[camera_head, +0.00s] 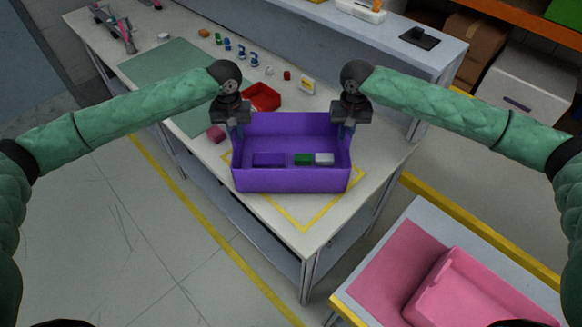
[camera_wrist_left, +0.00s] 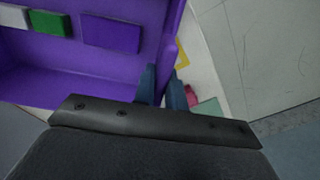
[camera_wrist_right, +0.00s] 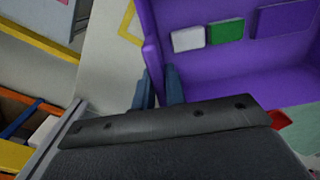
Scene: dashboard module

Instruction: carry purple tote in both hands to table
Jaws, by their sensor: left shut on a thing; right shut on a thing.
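The purple tote (camera_head: 290,180) is at the near end of the long table (camera_head: 385,165), over a yellow outlined area (camera_head: 303,224). It looks level; I cannot tell whether it touches the table. A purple block, a green block (camera_head: 303,159) and a white block (camera_head: 324,158) lie inside it. My left gripper (camera_head: 237,128) is shut on its left end wall, also seen in the left wrist view (camera_wrist_left: 165,85). My right gripper (camera_head: 344,130) is shut on its right end wall, also seen in the right wrist view (camera_wrist_right: 158,85).
A pink bin (camera_head: 470,290) stands on a lower table at front right. Cardboard boxes are on a shelf at back right.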

